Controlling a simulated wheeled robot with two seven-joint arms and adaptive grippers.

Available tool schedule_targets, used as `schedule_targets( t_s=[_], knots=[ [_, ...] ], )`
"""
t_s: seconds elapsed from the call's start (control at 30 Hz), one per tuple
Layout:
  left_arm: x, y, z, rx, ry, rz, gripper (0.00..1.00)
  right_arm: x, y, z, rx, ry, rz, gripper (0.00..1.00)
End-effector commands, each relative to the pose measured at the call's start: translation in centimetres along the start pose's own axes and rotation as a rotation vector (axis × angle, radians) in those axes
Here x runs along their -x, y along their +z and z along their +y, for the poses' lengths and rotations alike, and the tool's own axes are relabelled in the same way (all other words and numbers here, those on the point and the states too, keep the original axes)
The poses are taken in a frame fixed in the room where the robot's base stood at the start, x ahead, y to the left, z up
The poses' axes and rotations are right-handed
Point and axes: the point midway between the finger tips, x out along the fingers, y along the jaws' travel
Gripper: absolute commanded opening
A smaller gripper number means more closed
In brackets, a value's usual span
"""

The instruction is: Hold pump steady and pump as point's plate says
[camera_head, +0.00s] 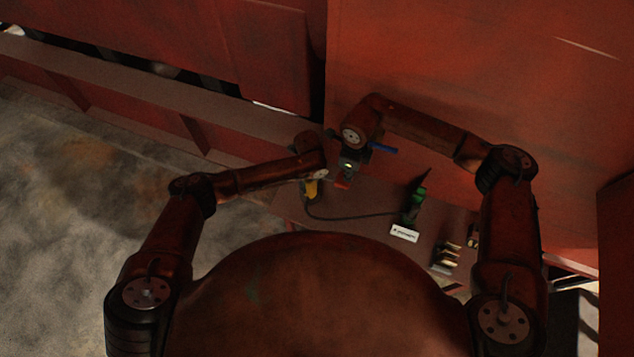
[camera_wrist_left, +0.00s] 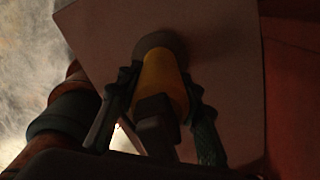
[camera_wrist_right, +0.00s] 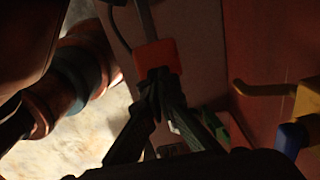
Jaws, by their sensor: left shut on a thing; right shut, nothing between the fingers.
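The yellow pump body (camera_wrist_left: 163,85) stands between the fingers of my left gripper (camera_wrist_left: 158,100), which is shut on it. A dark round part shows at its far end. In the head view the pump (camera_head: 311,188) is partly hidden by my left arm. My right gripper (camera_wrist_right: 160,80) is shut and empty. An orange-red block (camera_wrist_right: 158,58), perhaps the pump's handle, is right at its fingertips; I cannot tell whether they touch. It also shows in the head view (camera_head: 343,183). A white plate (camera_head: 404,233) lies by a green-bodied device (camera_head: 414,204); its writing is too small to read.
A dark hose (camera_head: 350,217) runs from the pump to the green device over the brown bench (camera_head: 375,205). Small brass-coloured pieces (camera_head: 447,254) stand to the right. A blue handle (camera_head: 384,148) juts near the right gripper. A red wall (camera_head: 520,80) closes the back.

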Motion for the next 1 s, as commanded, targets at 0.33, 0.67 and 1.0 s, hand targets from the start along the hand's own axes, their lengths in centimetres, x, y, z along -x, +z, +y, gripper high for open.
schedule_targets(
  t_s=[0.33, 0.67, 1.0],
  knots=[
    [-0.1, -0.1, 0.1, 0.000, 0.001, 0.002, 0.00, -0.5, 0.0, 0.0, 0.000, 0.001, 0.001, 0.00],
    [-0.1, -0.1, 0.1, 0.000, 0.001, 0.002, 0.00, -3.3, 0.0, 0.1, 0.001, 0.002, 0.001, 0.00],
    [-0.1, -0.1, 0.0, 0.000, 0.001, 0.002, 0.00, -4.1, 0.1, 0.0, 0.001, 0.000, -0.002, 0.00]
  ],
)
